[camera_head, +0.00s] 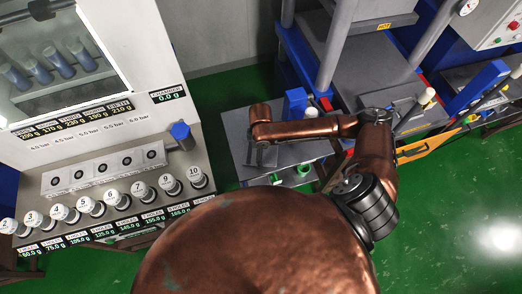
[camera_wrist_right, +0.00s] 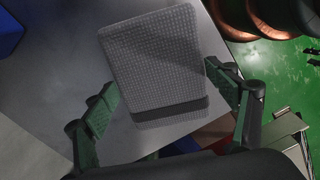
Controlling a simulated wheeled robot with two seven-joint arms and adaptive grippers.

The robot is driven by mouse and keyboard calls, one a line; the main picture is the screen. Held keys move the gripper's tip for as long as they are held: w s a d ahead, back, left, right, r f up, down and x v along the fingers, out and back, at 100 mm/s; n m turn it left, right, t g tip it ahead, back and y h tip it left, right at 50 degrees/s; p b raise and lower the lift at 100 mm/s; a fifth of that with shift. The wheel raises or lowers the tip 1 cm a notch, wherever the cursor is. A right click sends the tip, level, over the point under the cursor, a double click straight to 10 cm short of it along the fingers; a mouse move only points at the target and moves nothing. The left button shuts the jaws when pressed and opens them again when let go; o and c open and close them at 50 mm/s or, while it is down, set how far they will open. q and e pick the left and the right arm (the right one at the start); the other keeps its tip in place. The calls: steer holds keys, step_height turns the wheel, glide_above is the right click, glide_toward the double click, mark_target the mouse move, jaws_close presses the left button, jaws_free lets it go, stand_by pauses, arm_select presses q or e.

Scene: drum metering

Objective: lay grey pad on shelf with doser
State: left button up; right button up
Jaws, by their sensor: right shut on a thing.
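The grey pad (camera_wrist_right: 152,55), a flat woven-textured block with a darker band near one end, sits between the fingers of my right gripper (camera_wrist_right: 160,80) in the right wrist view. The gripper is shut on it, over a smooth grey surface (camera_wrist_right: 45,85). In the head view my right gripper (camera_head: 262,155) is at the end of the copper arm, above the grey table (camera_head: 240,125); the pad is hard to make out there. I cannot tell which part is the doser. My left gripper is not in view.
A white cabinet (camera_head: 165,100) with a row of numbered knobs and a blue-capped cylinder (camera_head: 182,135) stands at the left. A blue press machine (camera_head: 290,55) stands behind. Green floor (camera_head: 455,190) is open at the right.

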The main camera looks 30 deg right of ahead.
steer(key=o, duration=1.2)
step_height(320, 180, up, 12)
steer(key=shift+r, duration=0.15)
